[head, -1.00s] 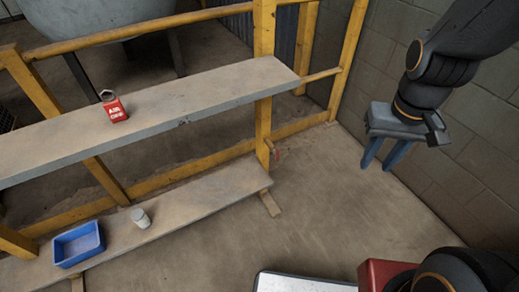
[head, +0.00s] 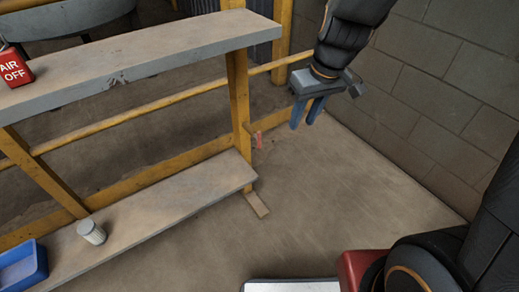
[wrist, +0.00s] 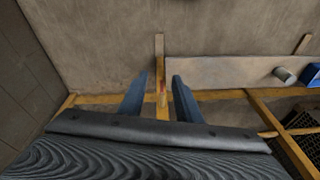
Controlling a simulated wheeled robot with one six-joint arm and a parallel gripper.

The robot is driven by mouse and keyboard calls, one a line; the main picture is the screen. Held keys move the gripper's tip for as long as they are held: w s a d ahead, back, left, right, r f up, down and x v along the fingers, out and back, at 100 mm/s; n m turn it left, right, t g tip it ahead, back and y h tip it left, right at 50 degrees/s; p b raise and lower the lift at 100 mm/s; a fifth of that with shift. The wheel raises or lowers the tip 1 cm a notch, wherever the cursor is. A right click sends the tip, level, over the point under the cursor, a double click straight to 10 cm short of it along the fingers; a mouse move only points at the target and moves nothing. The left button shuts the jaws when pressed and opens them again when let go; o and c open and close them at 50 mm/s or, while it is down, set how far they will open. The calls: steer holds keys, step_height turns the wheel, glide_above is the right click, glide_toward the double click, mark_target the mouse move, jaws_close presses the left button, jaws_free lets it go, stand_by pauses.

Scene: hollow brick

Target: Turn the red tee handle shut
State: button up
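The red tee handle (head: 259,140) is small and sits low on the yellow post at the right end of the shelving in the head view. In the wrist view it shows as a small red spot (wrist: 163,88) between my fingers, farther off than they are. My gripper (head: 304,126) hangs with its blue fingers pointing down, above and to the right of the handle in the head view. The fingers are apart with nothing between them in the wrist view (wrist: 160,78). The handle's exact angle is too small to tell.
An upper plank (head: 150,52) carries a red AIR OFF tag (head: 15,70). A lower plank (head: 160,205) holds a grey-white cup (head: 91,231) and a blue bin (head: 20,266). A block wall (head: 445,90) stands at right. The floor (head: 320,200) between is clear.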

mark_target(260, 139)
steer(key=w+a+f+n+b, duration=0.1)
steer(key=w+a+f+b, duration=0.2)
steer(key=w+f+b, duration=0.2)
steer(key=w+a+f+n+y+b, duration=0.1)
steer(key=w+a+f+b, duration=0.3)
steer(key=f+b, duration=0.4)
steer(key=w+a+f+n+t+b, duration=0.1)
steer(key=w+a+f+b, duration=0.3)
steer(key=f, duration=0.7)
steer(key=shift+w+a+n+y+b, duration=0.15)
steer(key=shift+w+n+b, duration=0.15)
steer(key=shift+w+b, duration=0.4)
steer(key=shift+w+a+n+y+b, duration=0.15)
steer(key=shift+w+n+b, duration=0.15)
steer(key=shift+w+b, duration=0.35)
steer(key=shift+d, duration=0.1)
jaws_close()
